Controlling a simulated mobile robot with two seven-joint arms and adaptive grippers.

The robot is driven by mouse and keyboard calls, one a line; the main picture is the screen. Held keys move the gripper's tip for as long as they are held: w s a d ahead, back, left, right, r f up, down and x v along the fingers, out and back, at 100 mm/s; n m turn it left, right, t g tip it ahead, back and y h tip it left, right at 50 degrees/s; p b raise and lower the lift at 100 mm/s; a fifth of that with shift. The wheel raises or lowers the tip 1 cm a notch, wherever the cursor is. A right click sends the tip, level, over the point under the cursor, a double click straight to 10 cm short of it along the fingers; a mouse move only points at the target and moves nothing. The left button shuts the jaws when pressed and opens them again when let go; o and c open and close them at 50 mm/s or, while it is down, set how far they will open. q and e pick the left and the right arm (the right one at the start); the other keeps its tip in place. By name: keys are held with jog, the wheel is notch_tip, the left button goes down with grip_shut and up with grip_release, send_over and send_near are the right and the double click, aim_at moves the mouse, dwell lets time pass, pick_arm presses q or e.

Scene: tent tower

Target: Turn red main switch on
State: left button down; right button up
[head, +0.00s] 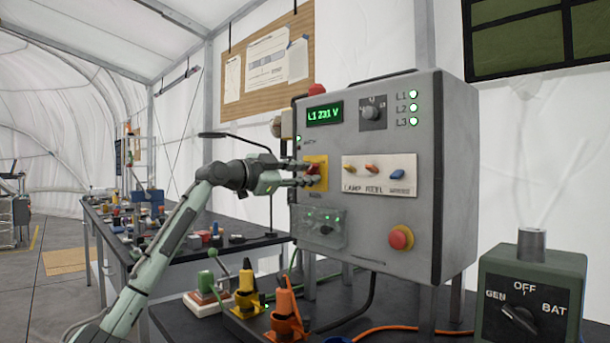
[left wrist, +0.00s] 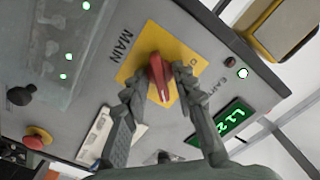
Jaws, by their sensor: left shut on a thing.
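The red main switch (head: 312,169) sits on a yellow plate (head: 320,184) on the front left of a grey control box (head: 438,140). In the left wrist view the red switch knob (left wrist: 159,80) stands out from its yellow plate (left wrist: 147,39), beside the word MAIN. My left gripper (head: 309,175) reaches in from the left. Its fingers (left wrist: 158,86) lie on both sides of the knob and are shut on it. The fingers hide part of the knob in the head view. My right gripper is not in view.
The box carries a lit green display (head: 324,114), lit green lamps (head: 413,107), a selector knob (head: 372,110), a lamp/reel switch panel (head: 379,175) and a red push button (head: 401,238). Orange and yellow plugs (head: 286,311) stand below. A green GEN/OFF/BAT box (head: 530,290) is at right.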

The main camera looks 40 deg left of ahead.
pick_arm(q)
jog(key=shift+m, duration=0.3)
jog(key=c, duration=1.6)
grip_release()
jog(key=s+a, duration=0.1)
jog(key=s, duration=1.1)
